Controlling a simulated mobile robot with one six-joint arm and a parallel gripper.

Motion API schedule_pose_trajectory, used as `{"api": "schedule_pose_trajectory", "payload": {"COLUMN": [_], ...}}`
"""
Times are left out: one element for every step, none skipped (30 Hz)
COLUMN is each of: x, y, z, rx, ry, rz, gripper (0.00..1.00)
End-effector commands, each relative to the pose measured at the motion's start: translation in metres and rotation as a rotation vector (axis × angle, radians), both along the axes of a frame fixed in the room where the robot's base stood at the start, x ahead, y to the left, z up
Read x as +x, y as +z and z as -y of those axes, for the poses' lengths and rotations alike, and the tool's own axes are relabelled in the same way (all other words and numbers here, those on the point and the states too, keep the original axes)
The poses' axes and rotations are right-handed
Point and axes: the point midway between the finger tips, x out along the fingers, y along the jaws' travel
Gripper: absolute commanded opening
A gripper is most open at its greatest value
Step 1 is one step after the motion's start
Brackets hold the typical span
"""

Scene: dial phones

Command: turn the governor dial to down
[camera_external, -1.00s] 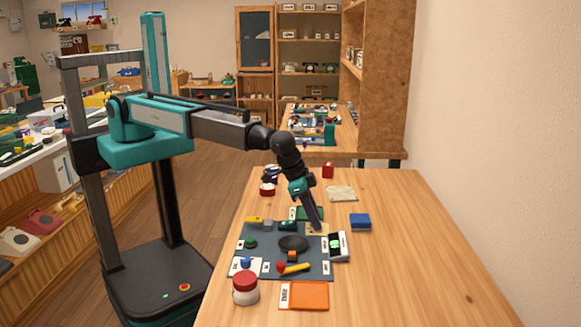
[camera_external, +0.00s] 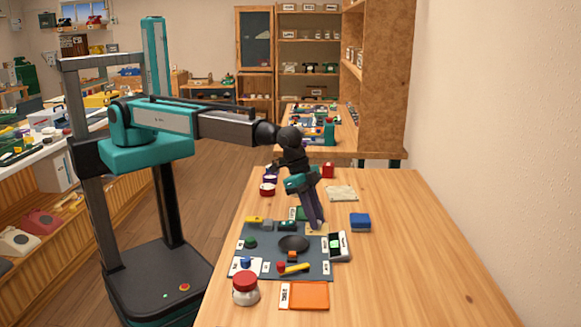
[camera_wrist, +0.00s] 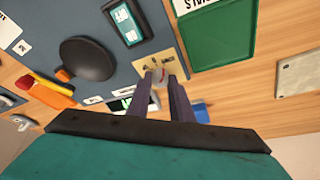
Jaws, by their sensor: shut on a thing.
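The governor dial appears to be the small pale knob with a red mark (camera_wrist: 158,74) on a beige plate (camera_wrist: 145,70), at the edge of the blue-grey mat. Small dark marks show on the plate, but I cannot read them. My gripper (camera_wrist: 161,76) points down at the plate, with its two dark fingers on either side of the knob, shut on it. In the external view my gripper (camera_external: 316,225) stands over the beige plate (camera_external: 314,232) at the mat's far right corner. The fingers hide most of the dial there, and its setting cannot be read.
A device with a green screen (camera_external: 338,246) stands close by the fingers. A green tray (camera_wrist: 222,35) and a blue box (camera_external: 360,222) are near. The table's right side is clear.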

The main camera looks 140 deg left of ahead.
Motion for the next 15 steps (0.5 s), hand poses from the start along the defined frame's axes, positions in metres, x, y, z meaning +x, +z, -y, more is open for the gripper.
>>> {"api": "schedule_pose_trajectory", "payload": {"x": [-0.0005, -0.0005, -0.0005, -0.0005, -0.0005, -0.0005, -0.0005, -0.0005, -0.0005, -0.0006, -0.0005, -0.0005, -0.0005, -0.0004, -0.0004], "y": [-0.0001, -0.0001, 0.0000, 0.0000, 0.0000, 0.0000, 0.0000, 0.0000, 0.0000, 0.0000, 0.0000, 0.0000, 0.0000, 0.0001, 0.0001], "z": [-0.0002, -0.0002, -0.0002, -0.0002, -0.0001, -0.0002, -0.0001, -0.0002, -0.0002, -0.0002, -0.0001, -0.0001, -0.0001, -0.0001, -0.0001], "rx": [0.000, -0.001, 0.000, -0.001, 0.000, 0.000, 0.000, 0.000, 0.000, 0.000, 0.000, 0.000, 0.000, 0.000, 0.000], "ry": [-0.002, -0.002, -0.003, -0.002, -0.002, -0.002, -0.002, -0.002, -0.002, -0.002, -0.002, -0.002, -0.002, -0.002, -0.001], "rz": [-0.002, -0.002, -0.002, -0.002, -0.002, -0.002, -0.002, -0.002, -0.002, -0.002, -0.002, -0.002, -0.002, -0.002, -0.001], "gripper": [0.00, 0.00, 0.00, 0.00, 0.00, 0.00, 0.00, 0.00, 0.00, 0.00, 0.25, 0.32, 0.37, 0.39, 0.39]}}
